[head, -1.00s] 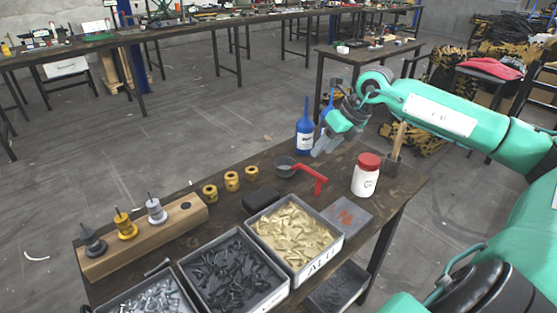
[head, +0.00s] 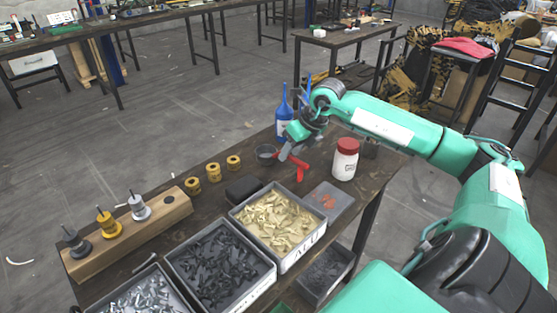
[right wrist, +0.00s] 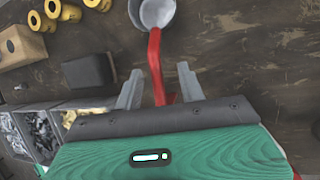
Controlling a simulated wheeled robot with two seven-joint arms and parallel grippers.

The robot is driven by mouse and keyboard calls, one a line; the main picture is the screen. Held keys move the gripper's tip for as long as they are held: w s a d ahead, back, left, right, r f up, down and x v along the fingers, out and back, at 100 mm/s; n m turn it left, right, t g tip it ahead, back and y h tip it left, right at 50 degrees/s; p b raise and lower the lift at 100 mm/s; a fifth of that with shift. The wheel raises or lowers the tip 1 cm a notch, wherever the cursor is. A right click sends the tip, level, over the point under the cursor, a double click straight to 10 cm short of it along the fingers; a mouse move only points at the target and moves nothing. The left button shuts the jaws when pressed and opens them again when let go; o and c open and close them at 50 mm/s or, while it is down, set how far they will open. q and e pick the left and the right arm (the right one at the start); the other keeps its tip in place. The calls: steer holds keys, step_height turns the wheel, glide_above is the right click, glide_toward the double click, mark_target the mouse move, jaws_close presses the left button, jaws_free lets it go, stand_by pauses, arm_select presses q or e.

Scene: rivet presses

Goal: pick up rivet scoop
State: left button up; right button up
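The rivet scoop has a grey cup (head: 266,152) and a red handle (head: 300,168), and lies on the dark wooden table. In the right wrist view its cup (right wrist: 156,13) is at the top and its red handle (right wrist: 156,62) runs down between my fingers. My right gripper (head: 286,152) is over the handle in the head view. In the right wrist view the gripper (right wrist: 159,82) is open, one finger on each side of the handle, with gaps showing on both sides. Whether the fingers are down at handle height is hard to tell. My left gripper is not in view.
A blue bottle (head: 284,122) stands just behind the gripper, and a white jar with a red lid (head: 345,160) to its right. A black block (head: 243,188), yellow rings (head: 213,172) and a bin of gold rivets (head: 237,214) are nearby.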

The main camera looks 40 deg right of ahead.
steer(key=shift+a+x, duration=0.1)
steer(key=shift+x, duration=1)
steer(key=shift+a+x, duration=0.15)
steer(key=shift+x, duration=1)
steer(key=shift+r, duration=0.15)
jaws_close()
